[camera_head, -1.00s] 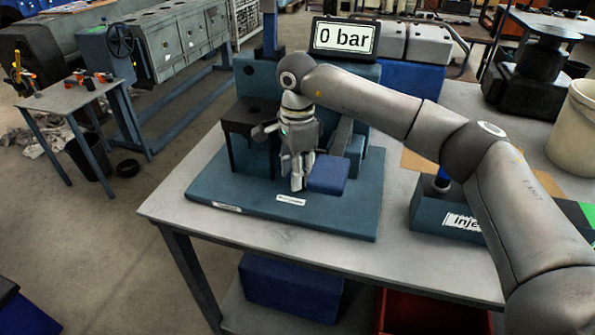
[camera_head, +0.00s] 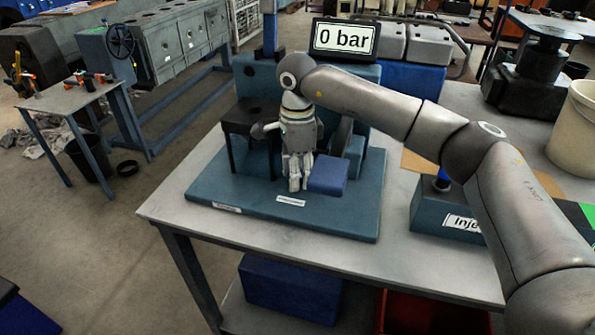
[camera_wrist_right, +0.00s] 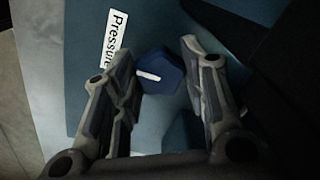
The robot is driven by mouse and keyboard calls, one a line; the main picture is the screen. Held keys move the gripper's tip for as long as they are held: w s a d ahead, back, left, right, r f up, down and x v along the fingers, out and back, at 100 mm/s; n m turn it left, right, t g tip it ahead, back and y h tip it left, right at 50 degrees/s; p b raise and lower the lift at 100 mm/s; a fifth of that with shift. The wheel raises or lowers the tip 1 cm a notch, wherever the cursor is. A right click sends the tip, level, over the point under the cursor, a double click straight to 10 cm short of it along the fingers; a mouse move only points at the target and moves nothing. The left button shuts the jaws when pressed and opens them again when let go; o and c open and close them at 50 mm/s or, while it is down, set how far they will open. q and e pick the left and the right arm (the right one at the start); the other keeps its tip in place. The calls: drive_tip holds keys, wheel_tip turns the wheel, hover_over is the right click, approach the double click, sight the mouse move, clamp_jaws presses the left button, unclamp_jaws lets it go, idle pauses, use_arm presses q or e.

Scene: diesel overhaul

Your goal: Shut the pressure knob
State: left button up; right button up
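The pressure knob (camera_wrist_right: 161,74) is a dark blue, angular knob with a white mark on top, seen in the right wrist view beside a white label (camera_wrist_right: 115,40) reading "Pressure". My right gripper (camera_wrist_right: 158,55) is open, with one finger on each side of the knob and visible gaps to it. In the head view my right gripper (camera_head: 295,186) points down over the teal base plate (camera_head: 335,218), just behind the label (camera_head: 291,201), and hides the knob. My left gripper is not in view.
A blue block (camera_head: 328,174) stands on the plate right beside the right gripper. Behind are the teal rig and a display (camera_head: 345,39) reading "0 bar". A labelled teal box (camera_head: 438,216) sits on the table to the right. The table's front left is clear.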

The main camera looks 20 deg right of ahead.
drive_tip(key=shift+o, duration=0.6)
drive_tip(key=shift+r, duration=0.15)
wheel_tip(320, 180, up, 12)
idle(0.4)
